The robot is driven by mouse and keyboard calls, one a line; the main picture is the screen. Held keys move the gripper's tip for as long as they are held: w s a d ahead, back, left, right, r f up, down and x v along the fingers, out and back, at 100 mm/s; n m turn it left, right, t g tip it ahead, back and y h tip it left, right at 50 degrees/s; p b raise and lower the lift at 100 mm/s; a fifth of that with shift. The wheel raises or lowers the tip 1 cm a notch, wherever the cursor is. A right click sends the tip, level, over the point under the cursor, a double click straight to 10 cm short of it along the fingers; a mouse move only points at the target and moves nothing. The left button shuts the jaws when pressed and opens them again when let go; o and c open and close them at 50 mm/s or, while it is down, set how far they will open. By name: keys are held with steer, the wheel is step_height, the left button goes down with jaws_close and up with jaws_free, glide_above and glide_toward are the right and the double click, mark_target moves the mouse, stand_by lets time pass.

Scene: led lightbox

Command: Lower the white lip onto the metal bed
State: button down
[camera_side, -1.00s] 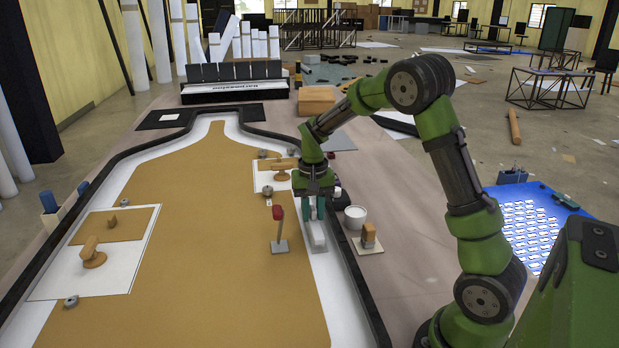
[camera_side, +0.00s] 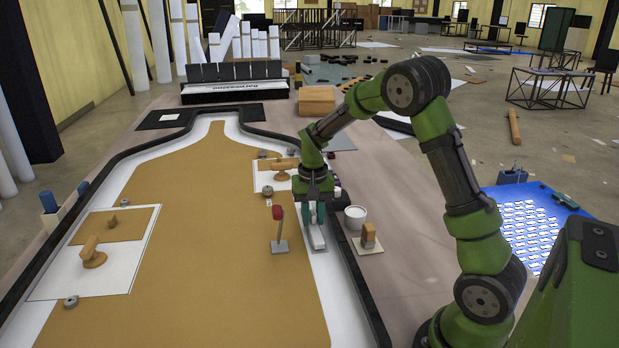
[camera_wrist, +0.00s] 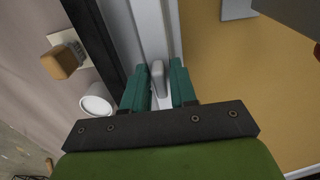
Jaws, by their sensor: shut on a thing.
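My gripper (camera_side: 313,213) points down at the right border of the big bottle-shaped box, its teal fingers shut on a narrow pale piece, taken as the white lip (camera_wrist: 157,76). In the wrist view the fingers (camera_wrist: 160,82) stand on both sides of it. A pale grey strip, likely the metal bed (camera_wrist: 150,25), runs away below and ahead of the lip. In the side view a light bar (camera_side: 317,238) shows just below and in front of the fingertips. The fingers hide most of the lip there, and I cannot tell whether it touches the bed.
A black wall (camera_wrist: 97,40) runs close along the box edge. A red-topped upright tool (camera_side: 278,228) stands just left of my gripper. A white cup (camera_side: 355,217) and a wooden-handled block on a plate (camera_side: 368,238) are to the right. The tan panel (camera_side: 200,270) is mostly clear.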

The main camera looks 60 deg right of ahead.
steer(key=shift+f, duration=0.25)
steer(key=c, duration=0.8)
jaws_free()
step_height(320, 180, up, 17)
steer(key=s+a+n+t+y, duration=0.2)
steer(key=s+a+n+t, duration=0.3)
steer(key=s+a, duration=1.1)
steer(key=shift+s+a+r+t, duration=0.15)
steer(key=shift+s+a+t, duration=0.2)
steer(key=shift+s+t, duration=0.55)
